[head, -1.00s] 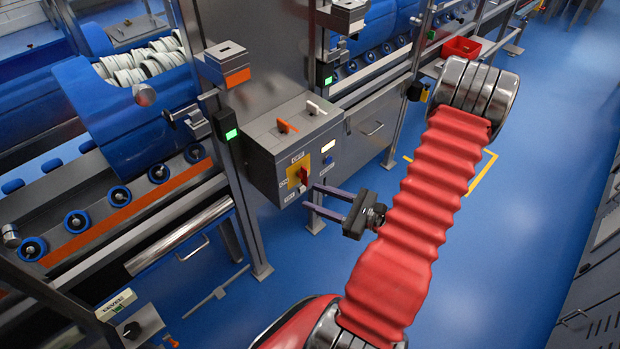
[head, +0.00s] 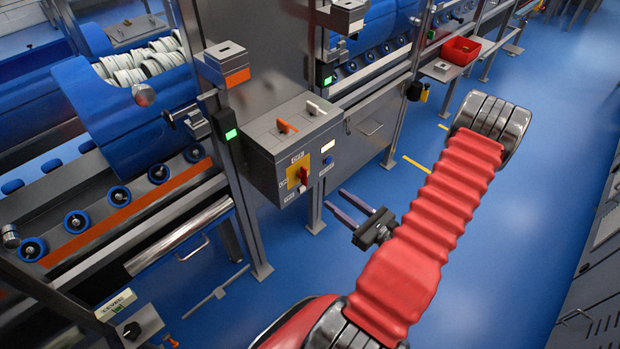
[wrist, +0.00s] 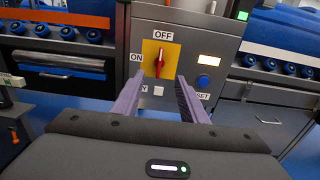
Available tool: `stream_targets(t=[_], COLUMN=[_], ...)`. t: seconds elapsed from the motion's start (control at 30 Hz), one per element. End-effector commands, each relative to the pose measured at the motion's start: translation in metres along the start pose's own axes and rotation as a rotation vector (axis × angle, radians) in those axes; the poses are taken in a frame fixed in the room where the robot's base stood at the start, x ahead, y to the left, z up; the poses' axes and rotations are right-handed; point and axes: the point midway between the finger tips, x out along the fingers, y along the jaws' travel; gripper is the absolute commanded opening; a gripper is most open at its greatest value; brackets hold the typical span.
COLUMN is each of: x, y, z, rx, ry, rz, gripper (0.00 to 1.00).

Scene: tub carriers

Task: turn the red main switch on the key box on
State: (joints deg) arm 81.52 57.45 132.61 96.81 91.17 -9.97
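The key box (head: 296,145) is a grey metal box on a post. Its front bears the red main switch (head: 304,175) on a yellow plate (head: 293,178). In the wrist view the red switch (wrist: 160,62) stands about upright, its upper end toward the OFF label (wrist: 163,36); the ON label (wrist: 136,57) is to its left. My gripper (head: 334,198) is open and empty, to the right of and below the switch in the head view, clear of the box. In the wrist view its two purple fingers (wrist: 157,92) point at the panel, apart, below and either side of the switch.
A blue button (wrist: 203,81) and a lit display (wrist: 209,60) are right of the switch. An orange lever (head: 286,126) and a white one (head: 315,108) stand on the box top. Blue floor is free to the right; a roller conveyor (head: 120,195) runs at left.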

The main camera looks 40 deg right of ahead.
Motion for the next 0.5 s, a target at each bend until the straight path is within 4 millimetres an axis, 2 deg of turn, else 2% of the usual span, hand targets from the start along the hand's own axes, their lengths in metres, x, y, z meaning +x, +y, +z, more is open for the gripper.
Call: stream_targets(t=[0.5], x=[0.053], y=[0.001], z=[0.0], rx=[-0.001], ry=[-0.001], rz=[0.004], gripper=[0.39])
